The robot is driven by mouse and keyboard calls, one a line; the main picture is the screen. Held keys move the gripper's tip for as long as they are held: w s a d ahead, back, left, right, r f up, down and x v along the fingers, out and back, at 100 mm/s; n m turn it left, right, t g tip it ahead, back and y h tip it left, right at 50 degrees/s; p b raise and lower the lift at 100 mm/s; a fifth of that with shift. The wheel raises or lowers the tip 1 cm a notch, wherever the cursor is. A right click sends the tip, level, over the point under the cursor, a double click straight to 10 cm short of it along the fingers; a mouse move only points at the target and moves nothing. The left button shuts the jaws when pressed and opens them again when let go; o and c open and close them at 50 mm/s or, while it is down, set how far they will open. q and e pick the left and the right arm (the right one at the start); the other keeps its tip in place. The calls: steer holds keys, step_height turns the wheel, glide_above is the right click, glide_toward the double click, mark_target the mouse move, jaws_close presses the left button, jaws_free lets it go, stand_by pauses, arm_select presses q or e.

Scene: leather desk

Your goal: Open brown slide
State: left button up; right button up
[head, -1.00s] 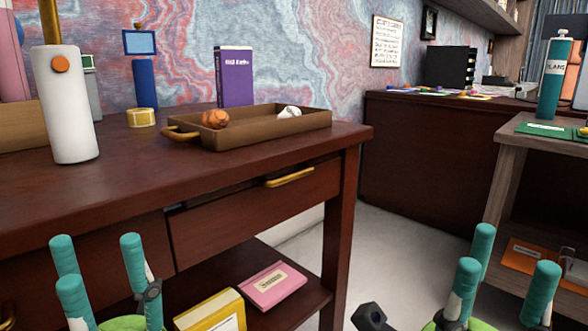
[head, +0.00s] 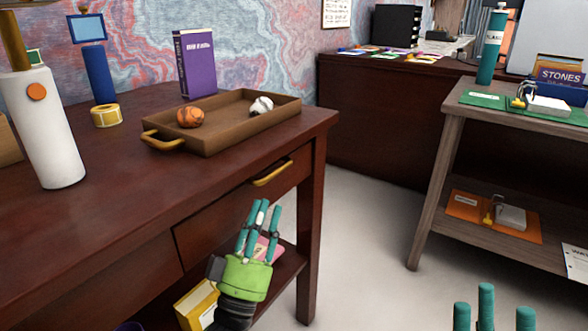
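The brown slide is a dark brown drawer (head: 215,212) under the desk top, with a gold bar handle (head: 272,172) on its front. Its front looks about level with the desk frame. My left gripper (head: 264,207) points up in front of the drawer, just below the handle and apart from it. Its teal fingers stand with a gap between them and hold nothing. It hides part of the drawer's lower front. My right gripper (head: 491,300) is at the bottom right edge, its fingers spread and empty, its palm cut off by the frame.
On the desk top (head: 110,205) stand a brown tray (head: 210,143) with two small objects, a white bottle (head: 45,130) and a purple book (head: 195,65). Yellow (head: 197,303) and pink boxes lie on the shelf below. A grey shelf unit (head: 430,215) stands right, with clear floor between.

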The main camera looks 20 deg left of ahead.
arm_select(q)
steer(key=b+x, duration=0.1)
steer(key=x, duration=0.5)
steer(key=shift+w+r, duration=0.2)
steer(key=shift+w, duration=0.05)
steer(key=shift+d, duration=0.1)
jaws_close()
